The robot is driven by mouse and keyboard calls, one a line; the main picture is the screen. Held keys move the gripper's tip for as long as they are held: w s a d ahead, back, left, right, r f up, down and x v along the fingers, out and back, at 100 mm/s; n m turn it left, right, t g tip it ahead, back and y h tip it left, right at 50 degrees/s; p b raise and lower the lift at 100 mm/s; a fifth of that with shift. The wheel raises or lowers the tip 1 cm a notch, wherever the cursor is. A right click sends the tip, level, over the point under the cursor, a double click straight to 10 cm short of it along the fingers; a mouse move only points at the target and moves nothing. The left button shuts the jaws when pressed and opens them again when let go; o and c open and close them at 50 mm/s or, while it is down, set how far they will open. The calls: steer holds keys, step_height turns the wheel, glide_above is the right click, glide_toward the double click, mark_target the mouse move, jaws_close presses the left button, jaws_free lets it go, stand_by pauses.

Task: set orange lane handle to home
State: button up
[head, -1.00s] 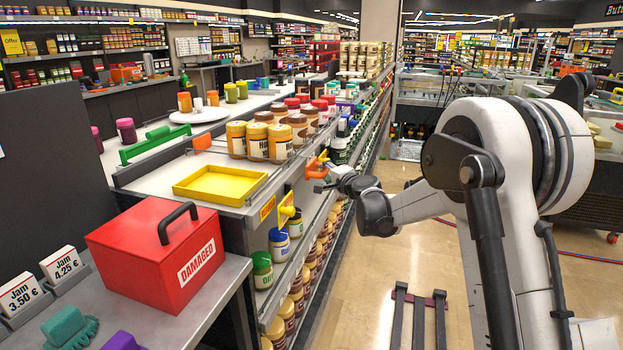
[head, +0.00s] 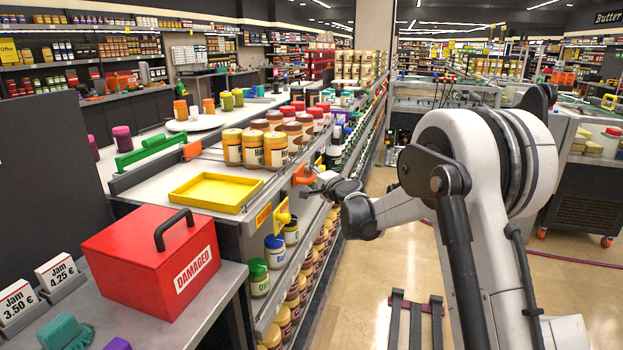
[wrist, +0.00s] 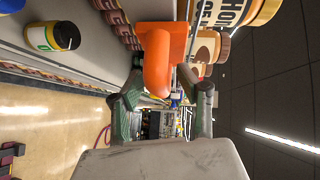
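My gripper (head: 318,191) is just in front of and slightly below the handle in the head view. In the wrist view my gripper (wrist: 161,101) is open, with one finger on each side of the handle's end. I cannot tell whether either finger touches it.
A yellow handle (head: 282,213) sits on the shelf front, left of and below the orange one. A yellow tray (head: 215,190) and honey jars (head: 277,150) stand on top. A red box (head: 150,262) is on the near counter. The aisle floor at right is partly clear.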

steer(key=v, duration=1.2)
steer(key=s+d+r+n+g+h+p, duration=0.15)
steer(key=s+r+n, duration=0.25)
steer(key=s, duration=0.7)
steer(key=s+r+n+g+p, duration=0.1)
steer(key=s+r+n+g, duration=0.25)
steer(key=s, duration=0.75)
steer(key=s+d+f+n+g+h+p, duration=0.1)
steer(key=s+d, duration=0.2)
steer(key=s, duration=0.5)
steer(key=s+d+f+n+g+h+p, duration=0.1)
steer(key=s+d, duration=0.3)
steer(key=s, duration=0.5)
steer(key=s+d+f+n+h, duration=0.2)
steer(key=s+d+h, duration=0.1)
steer(key=s, duration=0.6)
steer(key=shift+s+d+f+g+p, duration=0.2)
steer(key=shift+f+g+p, duration=0.15)
steer(key=shift+g+p, duration=0.05)
